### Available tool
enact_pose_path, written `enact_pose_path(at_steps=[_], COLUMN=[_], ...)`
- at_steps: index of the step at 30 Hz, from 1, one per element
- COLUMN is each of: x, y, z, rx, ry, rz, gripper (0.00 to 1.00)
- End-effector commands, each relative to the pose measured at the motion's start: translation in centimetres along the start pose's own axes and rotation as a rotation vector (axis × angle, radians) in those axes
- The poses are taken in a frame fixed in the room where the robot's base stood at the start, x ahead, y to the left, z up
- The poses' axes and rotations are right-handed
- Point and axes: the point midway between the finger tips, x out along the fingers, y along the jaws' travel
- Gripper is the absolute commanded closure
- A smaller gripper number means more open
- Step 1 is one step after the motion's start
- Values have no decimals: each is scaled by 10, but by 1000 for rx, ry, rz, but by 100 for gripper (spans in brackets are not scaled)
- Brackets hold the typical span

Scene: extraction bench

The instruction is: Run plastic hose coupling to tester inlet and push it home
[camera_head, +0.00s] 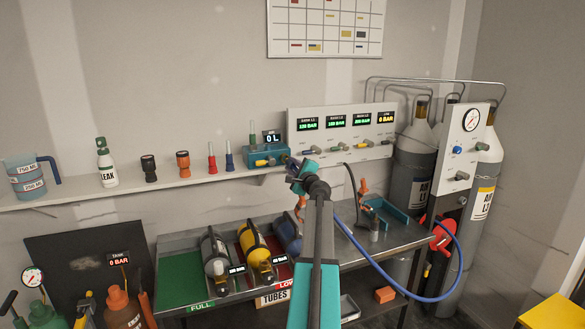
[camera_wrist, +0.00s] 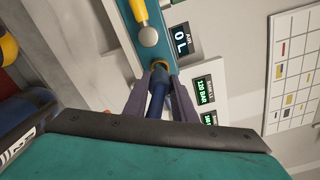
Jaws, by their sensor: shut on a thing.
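The tester is a teal box (camera_head: 256,155) on the wall shelf with a yellow part and a small display reading 0 L. In the wrist view its teal face (camera_wrist: 128,35) shows at the top, with an orange-brass ring, the inlet (camera_wrist: 160,64). My gripper (camera_wrist: 159,88) is shut on the blue hose coupling (camera_wrist: 157,100). The coupling's front end is at the ring, in line with it; I cannot tell how deep it sits. The blue hose (camera_head: 362,256) hangs in a loop at the right.
A metal bench (camera_head: 410,238) below carries several tubes on coloured mats. Bottles and cones stand along the shelf (camera_head: 85,190) left of the tester. A gauge panel (camera_head: 345,120) stands just right of it. Tall grey cylinders (camera_head: 412,165) stand farther right.

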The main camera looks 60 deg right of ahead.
Motion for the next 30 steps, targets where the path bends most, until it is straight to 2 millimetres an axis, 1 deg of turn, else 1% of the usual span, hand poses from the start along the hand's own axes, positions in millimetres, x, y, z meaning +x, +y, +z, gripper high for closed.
enact_pose_path(at_steps=[11,30], x=[1,12], y=[0,0], z=[0,0], rx=[0,0], ry=[0,0], rz=[0,-1], gripper=[100,100])
